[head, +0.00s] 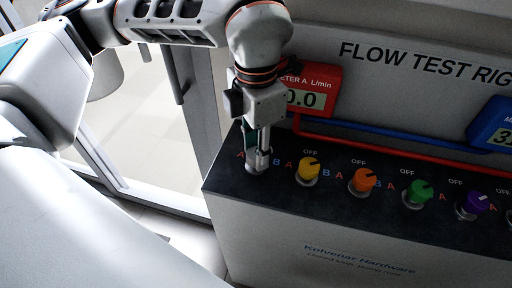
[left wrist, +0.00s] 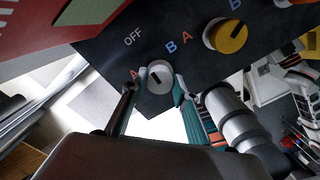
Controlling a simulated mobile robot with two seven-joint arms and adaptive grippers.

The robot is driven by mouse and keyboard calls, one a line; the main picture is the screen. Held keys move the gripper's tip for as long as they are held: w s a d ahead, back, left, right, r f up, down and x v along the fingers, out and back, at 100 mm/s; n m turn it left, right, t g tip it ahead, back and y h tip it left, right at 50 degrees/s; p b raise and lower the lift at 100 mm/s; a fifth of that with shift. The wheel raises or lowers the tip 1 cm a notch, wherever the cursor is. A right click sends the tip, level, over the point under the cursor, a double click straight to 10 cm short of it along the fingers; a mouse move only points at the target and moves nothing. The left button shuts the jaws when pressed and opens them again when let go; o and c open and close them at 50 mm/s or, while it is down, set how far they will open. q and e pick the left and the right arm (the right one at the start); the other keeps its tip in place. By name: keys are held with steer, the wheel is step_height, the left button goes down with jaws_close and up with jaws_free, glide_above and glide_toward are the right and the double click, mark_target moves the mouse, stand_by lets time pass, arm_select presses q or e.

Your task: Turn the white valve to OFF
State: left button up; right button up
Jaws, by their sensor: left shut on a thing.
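The white valve (left wrist: 160,77) is a round white knob with a dark pointer mark, at the left end of the row on the black panel top. In the left wrist view its labels A, OFF and B stand around it. I cannot tell for sure which label the mark points to. My left gripper (head: 262,160) points down over the knob and hides most of it in the head view. In the left wrist view my left gripper (left wrist: 155,88) has a finger on each side of the knob and is shut on it. My right gripper is not in view.
Yellow (head: 308,169), orange (head: 364,180), green (head: 418,192) and purple (head: 474,205) knobs follow to the right. A red meter (head: 308,90) reading 0.0 stands close behind my left gripper. A blue meter (head: 492,124) and red and blue pipes run along the back.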

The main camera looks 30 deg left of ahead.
arm_select(q)
steer(key=shift+n, duration=0.3)
steer(key=o, duration=1.1)
steer(key=shift+r, duration=0.1)
steer(key=shift+r, duration=0.3)
step_height(320, 180, up, 11)
steer(key=shift+r, duration=0.1)
